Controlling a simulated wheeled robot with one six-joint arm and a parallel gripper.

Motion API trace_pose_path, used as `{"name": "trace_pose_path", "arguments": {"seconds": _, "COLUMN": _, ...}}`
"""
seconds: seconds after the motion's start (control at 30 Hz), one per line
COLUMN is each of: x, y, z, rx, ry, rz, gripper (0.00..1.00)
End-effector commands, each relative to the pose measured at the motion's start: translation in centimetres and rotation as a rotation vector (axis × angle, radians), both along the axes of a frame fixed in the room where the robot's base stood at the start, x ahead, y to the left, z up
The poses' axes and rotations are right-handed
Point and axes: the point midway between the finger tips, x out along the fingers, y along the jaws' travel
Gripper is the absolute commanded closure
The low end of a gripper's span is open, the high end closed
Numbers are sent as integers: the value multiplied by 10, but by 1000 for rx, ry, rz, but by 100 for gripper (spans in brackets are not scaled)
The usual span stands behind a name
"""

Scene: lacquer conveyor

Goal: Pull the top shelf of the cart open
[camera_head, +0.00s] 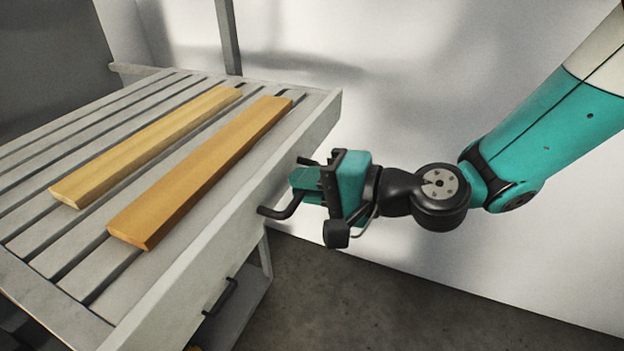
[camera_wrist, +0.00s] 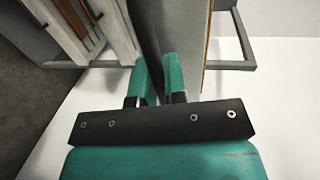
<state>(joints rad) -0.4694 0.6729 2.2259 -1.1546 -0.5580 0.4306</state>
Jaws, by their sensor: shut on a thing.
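The cart's top shelf (camera_head: 200,262) is a light grey slatted tray with a plain front panel, at the left of the head view. A black bar handle (camera_head: 283,209) sticks out from that front panel. My gripper (camera_head: 302,183) is at this handle and shut on it, with the teal fingers hiding its middle. In the wrist view, my teal fingers (camera_wrist: 160,80) close around a dark bar (camera_wrist: 150,35) beside the pale panel. I cannot tell how far the shelf is pulled out.
Two wooden planks, one paler (camera_head: 150,145) and one more orange (camera_head: 205,170), lie on the slats. A lower black handle (camera_head: 221,297) sits beneath the top shelf. A white wall (camera_head: 420,110) stands behind my arm. The dark floor (camera_head: 360,305) in front is clear.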

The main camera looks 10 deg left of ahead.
Motion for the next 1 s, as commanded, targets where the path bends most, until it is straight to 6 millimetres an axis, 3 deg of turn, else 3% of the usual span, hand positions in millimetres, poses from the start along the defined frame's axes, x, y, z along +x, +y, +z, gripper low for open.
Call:
{"name": "trace_pose_path", "arguments": {"seconds": 0.37, "x": -3, "y": 0, "z": 0, "rx": -1, "ry": 3, "rz": 10, "gripper": 100}}
{"name": "trace_pose_path", "arguments": {"seconds": 0.4, "x": -3, "y": 0, "z": 0, "rx": -1, "ry": 3, "rz": 10, "gripper": 81}}
{"name": "trace_pose_path", "arguments": {"seconds": 0.5, "x": -2, "y": 0, "z": 0, "rx": -1, "ry": 3, "rz": 8, "gripper": 63}}
{"name": "trace_pose_path", "arguments": {"seconds": 1.0, "x": -1, "y": -4, "z": 0, "rx": -1, "ry": 2, "rz": 2, "gripper": 63}}
